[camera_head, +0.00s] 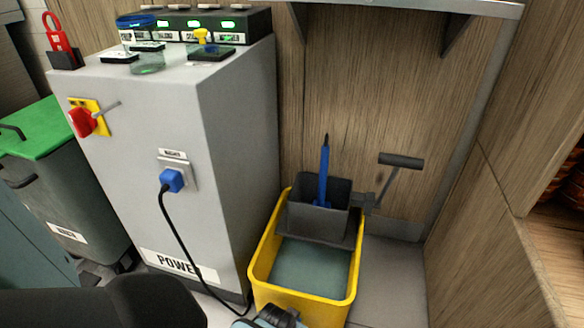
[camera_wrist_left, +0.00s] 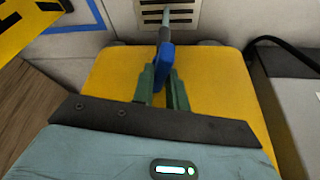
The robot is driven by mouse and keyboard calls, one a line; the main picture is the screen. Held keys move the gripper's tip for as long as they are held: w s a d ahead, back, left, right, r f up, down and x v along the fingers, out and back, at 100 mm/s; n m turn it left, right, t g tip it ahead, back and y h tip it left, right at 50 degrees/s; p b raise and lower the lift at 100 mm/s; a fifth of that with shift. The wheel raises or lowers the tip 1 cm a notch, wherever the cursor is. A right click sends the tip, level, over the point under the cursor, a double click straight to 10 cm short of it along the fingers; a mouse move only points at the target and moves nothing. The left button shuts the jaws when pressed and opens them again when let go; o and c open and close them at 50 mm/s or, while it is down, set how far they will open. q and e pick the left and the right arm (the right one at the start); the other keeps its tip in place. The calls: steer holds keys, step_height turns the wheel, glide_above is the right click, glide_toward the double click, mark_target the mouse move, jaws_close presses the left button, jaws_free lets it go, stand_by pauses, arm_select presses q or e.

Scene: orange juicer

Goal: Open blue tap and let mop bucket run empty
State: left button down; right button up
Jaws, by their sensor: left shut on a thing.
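The yellow mop bucket (camera_head: 258,284) stands on the floor beside the grey power cabinet, with grey-green water (camera_head: 312,268) inside. Its yellow wall (camera_wrist_left: 108,75) fills the middle of the left wrist view. The blue tap (camera_wrist_left: 165,57) sits at this wall, with a grey spout (camera_wrist_left: 165,20) pointing towards a slotted floor grate (camera_wrist_left: 185,14). My left gripper (camera_wrist_left: 164,76) is shut on the blue tap, one green finger on each side. I cannot make out water flowing from the spout. In the head view my left gripper is low by the bucket's front, its fingertips hidden. My right gripper is not in view.
The power cabinet (camera_head: 140,120) has a black cable hanging from a blue plug (camera_head: 172,180). A green-lidded bin (camera_head: 45,130) stands left.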

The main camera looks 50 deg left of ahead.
arm_select(q)
steer(key=shift+d+n+y, duration=0.1)
steer(key=shift+n+y, duration=0.2)
steer(key=shift+n, duration=0.5)
steer(key=shift+n+g+y, duration=0.3)
steer(key=shift+n, duration=0.6)
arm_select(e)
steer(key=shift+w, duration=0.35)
arm_select(q)
steer(key=c, duration=1.5)
jaws_free()
steer(key=shift+c, duration=0.2)
steer(key=shift+o, duration=0.7)
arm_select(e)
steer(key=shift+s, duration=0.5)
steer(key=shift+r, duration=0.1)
